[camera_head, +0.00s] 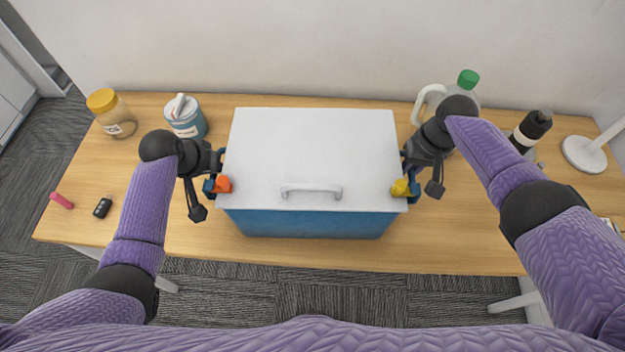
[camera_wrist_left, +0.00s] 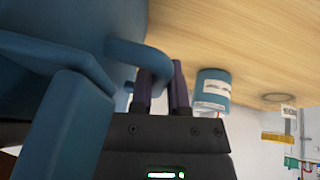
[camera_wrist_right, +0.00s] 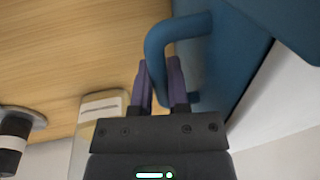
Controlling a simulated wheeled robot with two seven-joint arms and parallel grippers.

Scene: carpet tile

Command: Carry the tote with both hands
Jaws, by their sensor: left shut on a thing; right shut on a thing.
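The tote is a blue box with a white lid (camera_head: 312,150) and a bar handle on top; its blue front wall (camera_head: 310,223) shows below the lid. It is at the middle of the wooden table in the head view. An orange latch (camera_head: 223,184) is on its left side and a yellow latch (camera_head: 400,187) on its right. My left gripper (camera_wrist_left: 160,88) is shut on the blue left side handle (camera_wrist_left: 150,60). My right gripper (camera_wrist_right: 160,85) is shut on the blue right side handle (camera_wrist_right: 156,45). Whether the tote's bottom touches the table is unclear.
On the wooden table (camera_head: 200,245) stand a yellow-lidded jar (camera_head: 112,115) and a blue-white canister (camera_head: 185,116) at left. A green-capped jug (camera_head: 466,90), dark bottle (camera_head: 530,131) and white lamp base (camera_head: 584,154) stand at right. A key fob (camera_head: 103,207) and pink object (camera_head: 61,200) lie front left.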

